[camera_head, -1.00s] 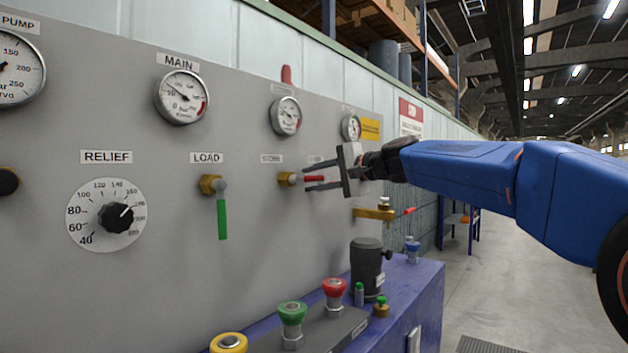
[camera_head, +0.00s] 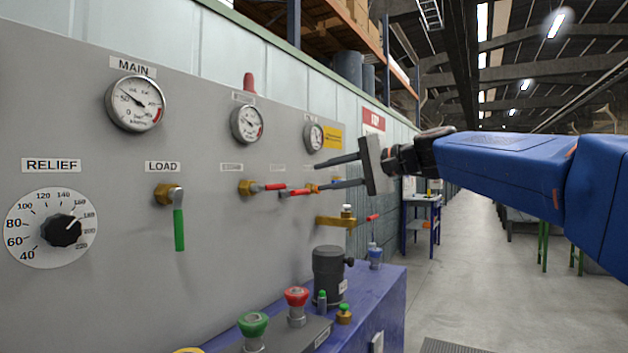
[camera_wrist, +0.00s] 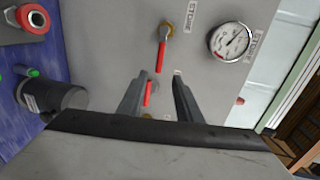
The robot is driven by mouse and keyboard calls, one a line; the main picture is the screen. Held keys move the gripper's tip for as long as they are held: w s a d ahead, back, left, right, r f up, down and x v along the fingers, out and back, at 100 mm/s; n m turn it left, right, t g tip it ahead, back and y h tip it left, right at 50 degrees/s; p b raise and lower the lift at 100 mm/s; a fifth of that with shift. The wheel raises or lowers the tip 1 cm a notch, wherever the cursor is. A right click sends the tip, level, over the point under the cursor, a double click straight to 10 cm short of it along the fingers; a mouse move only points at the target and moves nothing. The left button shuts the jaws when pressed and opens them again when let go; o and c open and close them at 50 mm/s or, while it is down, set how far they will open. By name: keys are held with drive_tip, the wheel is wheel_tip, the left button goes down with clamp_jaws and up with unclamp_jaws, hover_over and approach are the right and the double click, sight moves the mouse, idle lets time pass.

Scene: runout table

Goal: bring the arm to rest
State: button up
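My gripper (camera_head: 324,176) is open at the end of my blue arm, which reaches in from the right in front of the grey panel (camera_head: 215,235). Nothing shows held between its two dark fingers. Two horizontal valve levers with red handles lie left of it, a nearer one (camera_head: 270,187) and a farther one (camera_head: 298,191). The lower finger's tip overlaps the farther valve in the head view; I cannot tell whether they touch. In the wrist view my gripper (camera_wrist: 160,80) has its fingers apart, with a red handle (camera_wrist: 148,93) showing beside the left finger and another (camera_wrist: 161,56) beyond the fingertips.
The LOAD valve's green handle (camera_head: 179,229) hangs down. The RELIEF dial (camera_head: 62,230) and several gauges sit on the panel. A blue bench (camera_head: 375,295) below carries a dark cylinder (camera_head: 328,272) and coloured buttons. Open floor (camera_head: 480,270) lies to the right.

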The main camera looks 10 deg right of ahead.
drive_tip(key=shift+s+d+r, duration=0.1)
drive_tip(key=shift+s+d, duration=0.3)
drive_tip(key=s+d+f+n+g+h, duration=0.1)
drive_tip(key=s+d+f+h, duration=0.3)
drive_tip(key=s+f, duration=0.7)
drive_tip(key=s+d+f+n+g+h, duration=0.2)
drive_tip(key=s+d+f+n+h, duration=0.2)
drive_tip(key=s+f, duration=0.8)
drive_tip(key=s+d+f+n+g+h, duration=0.2)
drive_tip(key=s+f, duration=0.9)
drive_tip(key=f, duration=1.4)
drive_tip(key=d+h, duration=0.2)
drive_tip(key=d, duration=0.2)
drive_tip(key=shift+s+d+f+n, duration=0.15)
drive_tip(key=shift+s+d+n, duration=0.15)
drive_tip(key=shift+s+d, duration=0.1)
